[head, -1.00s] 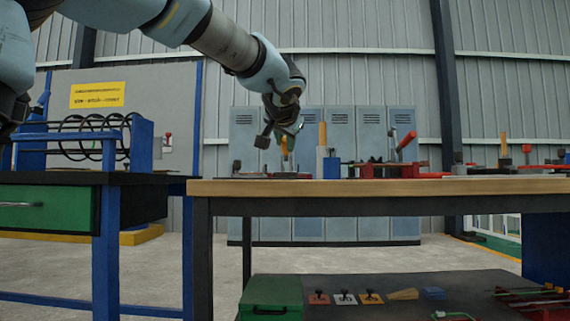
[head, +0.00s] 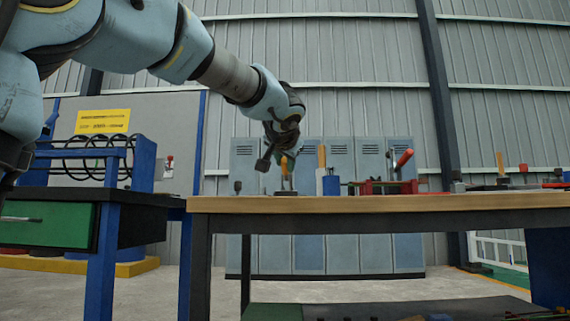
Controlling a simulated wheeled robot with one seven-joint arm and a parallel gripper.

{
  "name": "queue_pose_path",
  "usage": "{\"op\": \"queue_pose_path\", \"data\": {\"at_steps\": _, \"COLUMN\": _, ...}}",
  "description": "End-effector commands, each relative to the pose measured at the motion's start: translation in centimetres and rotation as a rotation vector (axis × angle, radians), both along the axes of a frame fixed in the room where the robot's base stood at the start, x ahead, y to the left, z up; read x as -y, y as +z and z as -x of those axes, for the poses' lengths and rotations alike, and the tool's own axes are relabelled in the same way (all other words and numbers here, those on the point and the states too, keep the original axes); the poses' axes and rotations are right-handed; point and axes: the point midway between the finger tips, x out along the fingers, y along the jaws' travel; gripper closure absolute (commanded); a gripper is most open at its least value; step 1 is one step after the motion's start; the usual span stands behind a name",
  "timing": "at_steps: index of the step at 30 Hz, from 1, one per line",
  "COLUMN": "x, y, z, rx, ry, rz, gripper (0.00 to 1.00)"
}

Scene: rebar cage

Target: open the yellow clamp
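A small yellow handle (head: 284,166), apparently of the yellow clamp, stands near the left end of the wooden bench top. Its base is low and small, so its form is hard to make out at this height. My gripper (head: 275,158) points down directly over the handle in the head view. One dark finger pad shows left of the handle; the other side is hidden by the gripper body and too small to read. I cannot tell whether the fingers touch the handle or how far apart they are.
Right of the handle stand a blue block (head: 331,186), a tall orange-yellow handle (head: 321,157) and a red clamp (head: 389,187) with a raised red handle. More tools stand at the bench's right (head: 420,205). A dark table with a green drawer (head: 48,224) is at left.

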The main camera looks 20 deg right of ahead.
Motion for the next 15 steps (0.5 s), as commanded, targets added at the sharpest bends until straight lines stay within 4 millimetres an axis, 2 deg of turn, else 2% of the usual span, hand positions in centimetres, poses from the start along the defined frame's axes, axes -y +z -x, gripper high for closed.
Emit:
{"op": "queue_pose_path", "data": {"at_steps": 1, "x": 0.07, "y": -0.16, "z": 0.02, "rx": -0.002, "ry": 0.000, "rz": -0.002, "gripper": 0.65}}
{"op": "queue_pose_path", "data": {"at_steps": 7, "x": 0.03, "y": -0.07, "z": 0.01, "rx": -0.001, "ry": 0.000, "rz": -0.001, "gripper": 0.43}}
{"op": "queue_pose_path", "data": {"at_steps": 15, "x": -0.05, "y": 0.02, "z": 0.12, "rx": 0.000, "ry": 0.000, "rz": 0.000, "gripper": 0.43}}
